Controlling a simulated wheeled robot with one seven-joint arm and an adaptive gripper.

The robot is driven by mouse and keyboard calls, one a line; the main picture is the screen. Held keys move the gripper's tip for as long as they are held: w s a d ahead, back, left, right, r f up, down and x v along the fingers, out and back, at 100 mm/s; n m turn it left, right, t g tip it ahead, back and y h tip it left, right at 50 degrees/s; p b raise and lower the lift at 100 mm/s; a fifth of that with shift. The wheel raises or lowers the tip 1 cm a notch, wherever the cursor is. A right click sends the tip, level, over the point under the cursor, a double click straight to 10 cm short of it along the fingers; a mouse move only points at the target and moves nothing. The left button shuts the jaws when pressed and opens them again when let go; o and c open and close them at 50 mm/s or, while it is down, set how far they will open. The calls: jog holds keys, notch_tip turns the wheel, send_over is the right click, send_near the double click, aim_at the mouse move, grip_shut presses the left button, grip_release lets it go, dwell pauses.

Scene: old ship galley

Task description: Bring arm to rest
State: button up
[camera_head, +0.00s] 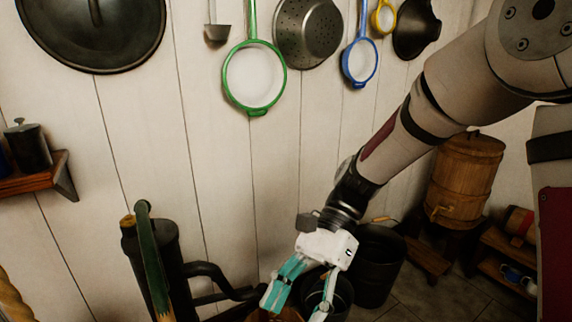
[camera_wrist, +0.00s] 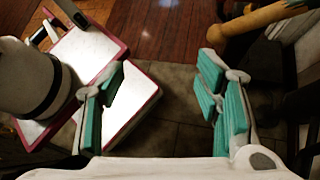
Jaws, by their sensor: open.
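My gripper (camera_head: 300,298) has a white body and teal finger pads. In the head view it hangs at the lower middle, pointing down, in front of the plank wall. It also shows in the wrist view (camera_wrist: 168,100), where the two fingers stand wide apart with only dim floor between them. It is open and holds nothing. My arm reaches down to it from the upper right of the head view.
A dark pump-like device (camera_head: 152,265) stands left of my gripper. Dark pots (camera_head: 375,265) stand close behind and right of it. A wooden barrel (camera_head: 467,178) is further right. Strainers, including a green one (camera_head: 227,88), hang on the wall above. A small shelf (camera_head: 45,178) is at left.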

jog(key=s+d+r+n+t+h, duration=0.3)
jog(key=s+d+r+n+t, duration=0.15)
jog(key=s+d, duration=0.4)
jog(key=s+d+r+n+t+h, duration=0.3)
jog(key=s+d+n+t, duration=0.25)
jog(key=s+d, duration=0.35)
notch_tip(320, 180, up, 17)
jog(key=w+t+p, duration=0.1)
jog(key=t+p, duration=0.1)
jog(key=p, duration=1.4)
jog(key=shift+w+d, duration=0.15)
jog(key=shift+d, duration=0.15)
